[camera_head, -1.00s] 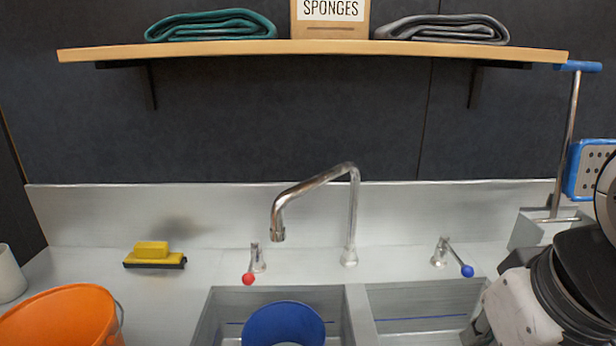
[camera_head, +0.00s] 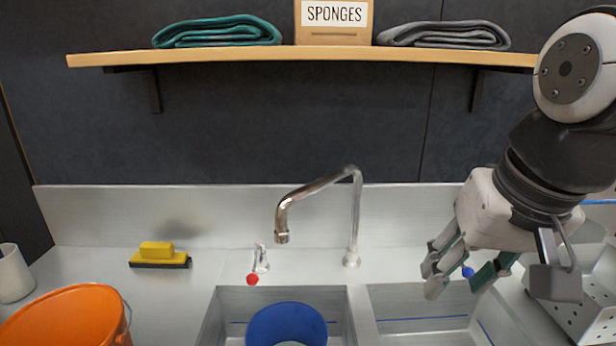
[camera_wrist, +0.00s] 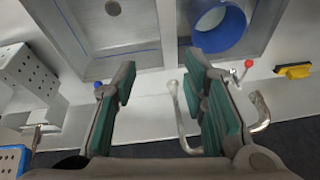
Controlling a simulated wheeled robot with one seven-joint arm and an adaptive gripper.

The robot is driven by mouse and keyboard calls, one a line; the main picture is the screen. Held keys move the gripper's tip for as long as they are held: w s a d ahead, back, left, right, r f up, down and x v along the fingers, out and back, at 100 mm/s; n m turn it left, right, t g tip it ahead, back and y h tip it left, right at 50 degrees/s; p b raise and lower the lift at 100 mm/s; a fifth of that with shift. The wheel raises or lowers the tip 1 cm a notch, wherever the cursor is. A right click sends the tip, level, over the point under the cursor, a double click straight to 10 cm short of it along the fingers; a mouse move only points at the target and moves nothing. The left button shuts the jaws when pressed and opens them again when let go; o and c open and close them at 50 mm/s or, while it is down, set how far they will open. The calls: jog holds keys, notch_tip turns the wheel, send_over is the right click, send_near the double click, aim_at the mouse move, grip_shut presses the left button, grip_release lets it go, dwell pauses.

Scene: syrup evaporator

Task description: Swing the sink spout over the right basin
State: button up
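The chrome sink spout (camera_head: 314,187) rises from its base behind the divider, and its outlet hangs toward the left basin (camera_head: 210,325). The right basin (camera_head: 425,300) looks empty where visible. My gripper (camera_head: 457,280) is open and empty, pointing down near the back of the right basin, to the right of the spout and apart from it. In the wrist view my open fingers (camera_wrist: 160,65) have green pads. The spout's upright (camera_wrist: 182,118) shows between them, lower down; the right finger hides part of the spout. I cannot tell their depth gap.
A red-knobbed tap (camera_head: 252,279) stands left of the spout; a blue-knobbed tap (camera_head: 468,271) is partly hidden by my gripper. An orange bucket (camera_head: 65,318) and yellow sponge brush (camera_head: 158,254) are left. A shelf (camera_head: 300,55) hangs above.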

jog(key=w+a+r+m+p, duration=0.1)
jog(key=w+a+r, duration=0.1)
jog(key=w+r, duration=0.35)
jog(key=m+g+y+p, duration=0.1)
jog(key=m+g+p, duration=0.25)
jog(key=m, duration=0.25)
send_over(314, 183)
jog(key=s+d, duration=0.1)
jog(key=shift+t, duration=0.45)
jog(key=shift+w+a+f+p, duration=0.15)
jog(key=shift+f+p, duration=0.15)
jog(key=shift+f, duration=0.7)
jog(key=shift+w+a+f+p, duration=0.15)
jog(key=shift+f+p, duration=0.1)
jog(key=shift+f, duration=0.8)
jog(key=shift+w+a+f+p, duration=0.15)
jog(key=shift+f+p, duration=0.15)
jog(key=shift+f, duration=0.7)
jog(key=shift+c, duration=0.5)
grip_shut()
